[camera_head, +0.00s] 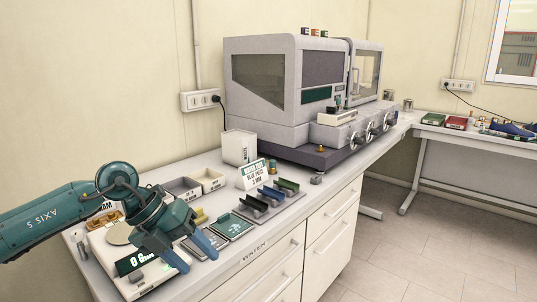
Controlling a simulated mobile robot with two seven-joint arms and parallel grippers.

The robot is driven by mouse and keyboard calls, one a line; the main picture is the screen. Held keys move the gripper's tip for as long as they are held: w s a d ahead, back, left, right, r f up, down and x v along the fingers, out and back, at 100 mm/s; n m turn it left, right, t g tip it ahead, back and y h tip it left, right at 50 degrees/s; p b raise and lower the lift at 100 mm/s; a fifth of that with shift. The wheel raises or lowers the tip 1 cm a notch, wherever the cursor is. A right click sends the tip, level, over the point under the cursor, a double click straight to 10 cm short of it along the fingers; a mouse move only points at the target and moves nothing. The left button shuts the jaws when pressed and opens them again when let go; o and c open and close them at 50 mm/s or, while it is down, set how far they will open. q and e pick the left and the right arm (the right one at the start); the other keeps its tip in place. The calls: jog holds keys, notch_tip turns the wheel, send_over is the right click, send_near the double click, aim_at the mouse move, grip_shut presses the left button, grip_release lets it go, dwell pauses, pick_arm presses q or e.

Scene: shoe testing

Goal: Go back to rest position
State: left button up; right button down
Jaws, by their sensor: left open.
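My left gripper (189,248) is at the lower left, over the front part of the white workbench (285,228). Its blue fingertips are spread apart with nothing visible between them. It is beside a white scale (178,261) whose display (135,262) reads 0 g, and it covers part of the scale. My right gripper is out of view.
Green and dark pads (232,227), coloured holders (270,195), a small sign (252,174) and grey bins (207,180) stand right of the gripper. A large testing machine (262,105) fills the bench's back. A second table (478,141) holds a blue shoe (511,128). Floor (425,245) is clear.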

pick_arm(q)
jog(key=s+d+n+h, duration=0.2)
jog(key=s+d+h, duration=0.2)
jog(key=d+h, duration=0.3)
jog(key=s+d+n+h, duration=0.2)
jog(key=s+d+h, duration=0.3)
jog(key=d, duration=0.4)
jog(key=w+a+f+n+t+y+p, duration=0.1)
jog(key=a+f+n+t+y, duration=0.35)
jog(key=n+t, duration=0.5)
jog(key=w+a+f+n+t+y+p, duration=0.1)
jog(key=a+f+n+t+y, duration=0.4)
jog(key=n, duration=0.7)
jog(key=s+a+f+n+g+y, duration=0.2)
jog(key=s+a+f+n, duration=0.1)
jog(key=s+f, duration=0.3)
jog(key=s+a+f+n+g+y, duration=0.2)
jog(key=s+f, duration=0.4)
jog(key=f, duration=0.5)
jog(key=shift+s+a+n+g+y, duration=0.4)
jog(key=shift+a+n+y, duration=0.45)
jog(key=shift+n, duration=0.4)
